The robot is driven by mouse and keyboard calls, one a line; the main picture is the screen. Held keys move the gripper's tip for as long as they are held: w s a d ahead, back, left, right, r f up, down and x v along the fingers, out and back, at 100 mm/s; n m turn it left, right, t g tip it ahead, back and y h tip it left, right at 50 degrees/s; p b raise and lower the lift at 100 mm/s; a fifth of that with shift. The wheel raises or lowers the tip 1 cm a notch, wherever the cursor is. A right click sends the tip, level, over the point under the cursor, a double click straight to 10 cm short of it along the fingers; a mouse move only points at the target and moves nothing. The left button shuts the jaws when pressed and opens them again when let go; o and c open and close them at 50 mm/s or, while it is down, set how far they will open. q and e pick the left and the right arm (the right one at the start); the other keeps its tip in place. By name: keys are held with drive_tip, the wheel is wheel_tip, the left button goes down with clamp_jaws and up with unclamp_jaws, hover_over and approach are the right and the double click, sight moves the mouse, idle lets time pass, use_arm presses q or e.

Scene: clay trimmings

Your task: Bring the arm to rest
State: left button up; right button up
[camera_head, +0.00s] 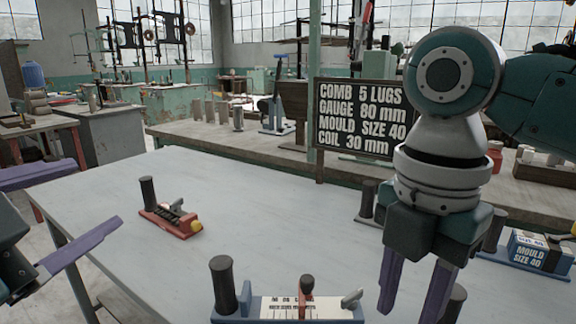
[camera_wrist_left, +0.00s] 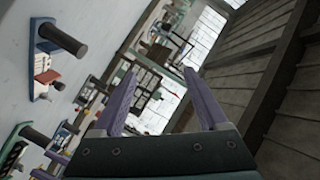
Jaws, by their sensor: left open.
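My left gripper (camera_head: 80,252) comes in at the left edge of the head view, over the left side of the table. One purple finger shows there. In the left wrist view its two purple fingers (camera_wrist_left: 160,74) stand apart with nothing between them. My right gripper (camera_head: 408,312) hangs fingers-down at the right of the head view, over the table's front right. Its two purple fingers are apart, and I see nothing held between them. The pale grey table (camera_head: 120,205) lies under both grippers.
A red tool with a black post (camera_head: 170,219) stands at the table's middle left. A blue-based gauge with a black post (camera_head: 265,303) is at the front, near my right gripper. A box marked mould size 40 (camera_head: 538,252) is at right. A black sign (camera_head: 350,118) stands behind.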

use_arm(q)
drive_tip(key=s+a+f+n+g+y, duration=0.2)
drive_tip(key=s+a+f+n+g, duration=0.15)
drive_tip(key=s+f+g, duration=0.5)
drive_tip(key=s+a+f+n+g+y, duration=0.2)
drive_tip(key=s+a+f+g, duration=0.3)
drive_tip(key=s, duration=0.7)
drive_tip(key=d+f+n+t+h, duration=0.15)
drive_tip(key=d+n+h, duration=0.25)
drive_tip(key=d, duration=0.7)
use_arm(e)
drive_tip(key=s+a+f+m+t+y, duration=0.1)
drive_tip(key=s+a+f+m+y, duration=0.2)
drive_tip(key=s+a+f+m, duration=0.3)
drive_tip(key=s+d+r+m+t+h+p, duration=0.1)
drive_tip(key=s+d+m+t+h, duration=0.2)
drive_tip(key=s+d+m, duration=1.2)
use_arm(q)
wheel_tip(320, 180, up, 50)
drive_tip(key=p, duration=4.9)
drive_tip(key=shift+s+a+f, duration=0.2)
drive_tip(key=shift+s+a, duration=0.2)
use_arm(e)
wheel_tip(320, 180, up, 49)
drive_tip(key=w+a+m, duration=0.2)
drive_tip(key=shift+a+r, duration=0.15)
